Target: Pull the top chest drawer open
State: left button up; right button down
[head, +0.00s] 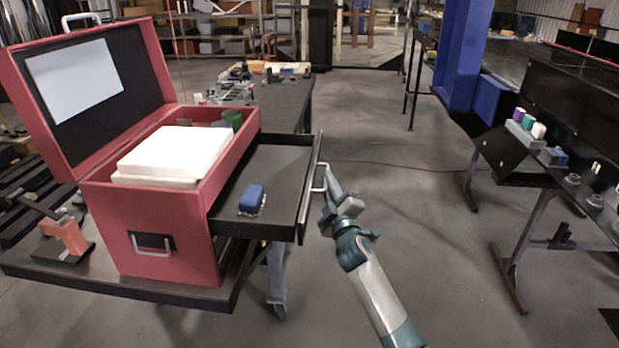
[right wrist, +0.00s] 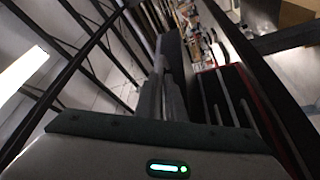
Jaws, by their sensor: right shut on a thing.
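The red chest (head: 165,230) stands on a dark workbench with its lid raised. Its top drawer (head: 275,185) is pulled out to the right, and its dark interior shows. A blue object (head: 252,199) lies in the drawer. A metal bar handle (head: 314,185) is on the drawer's front. My right gripper (head: 329,181) is at this handle with its fingers shut on it. In the right wrist view the grey fingers (right wrist: 163,95) reach up beside the dark drawer; their contact is hard to make out there. My left gripper is in neither view.
White blocks (head: 172,153) lie in the open chest top. An orange and grey tool (head: 65,238) stands on the bench (head: 190,293) at left. A black rack with small coloured items (head: 525,125) stands at right. The floor between is clear.

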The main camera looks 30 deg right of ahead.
jog(key=shift+s+d, duration=0.3)
jog(key=shift+d, duration=0.15)
jog(key=c, duration=1.8)
grip_release()
jog(key=shift+c, duration=0.2)
jog(key=shift+s+f, duration=0.1)
jog(key=b+v, duration=0.5)
jog(key=v, duration=1.2)
